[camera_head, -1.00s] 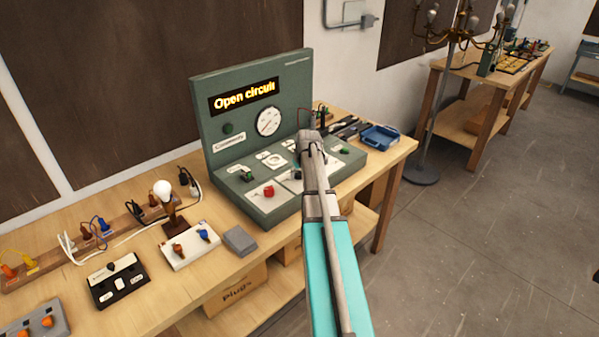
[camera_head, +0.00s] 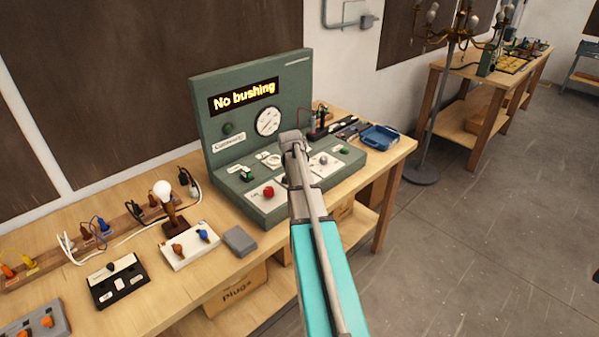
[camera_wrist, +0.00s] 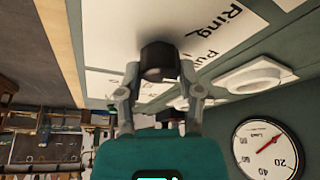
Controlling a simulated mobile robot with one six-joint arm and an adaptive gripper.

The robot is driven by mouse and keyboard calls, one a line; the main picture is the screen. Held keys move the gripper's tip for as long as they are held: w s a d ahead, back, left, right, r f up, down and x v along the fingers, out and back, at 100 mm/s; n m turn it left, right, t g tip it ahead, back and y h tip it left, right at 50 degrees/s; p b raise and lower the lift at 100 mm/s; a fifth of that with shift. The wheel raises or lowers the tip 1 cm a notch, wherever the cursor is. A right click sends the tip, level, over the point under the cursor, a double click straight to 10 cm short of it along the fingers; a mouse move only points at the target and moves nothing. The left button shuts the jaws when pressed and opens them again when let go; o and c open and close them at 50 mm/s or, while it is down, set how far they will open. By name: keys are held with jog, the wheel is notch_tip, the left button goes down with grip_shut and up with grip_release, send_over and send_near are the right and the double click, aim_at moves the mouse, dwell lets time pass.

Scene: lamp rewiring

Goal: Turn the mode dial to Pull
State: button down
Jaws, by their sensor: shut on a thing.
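The mode dial is a dark round knob (camera_wrist: 158,60) on a white plate (camera_wrist: 110,35) in the wrist view. The words "Ring" and "Pull" are printed beside it, the second partly covered. My gripper (camera_wrist: 160,83) is shut on the knob, one finger on each side. Which mark the dial points at cannot be made out. In the head view my gripper (camera_head: 290,165) is over the green tester panel (camera_head: 235,195), and my arm hides the dial. The tester's display (camera_head: 243,96) reads "No bushing".
A gauge (camera_head: 268,121) is on the tester's upright face. A red knob (camera_head: 268,192) sits left of my gripper, and a grey knob (camera_head: 323,159) to its right. A blue tray (camera_head: 379,137) is at the right. A lit bulb (camera_head: 162,190) stands on the bench at left.

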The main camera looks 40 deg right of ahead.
jog(key=shift+a+m, duration=0.1)
jog(key=shift+m, duration=0.2)
jog(key=shift+c, duration=1.3)
grip_release()
jog(key=shift+r, duration=0.15)
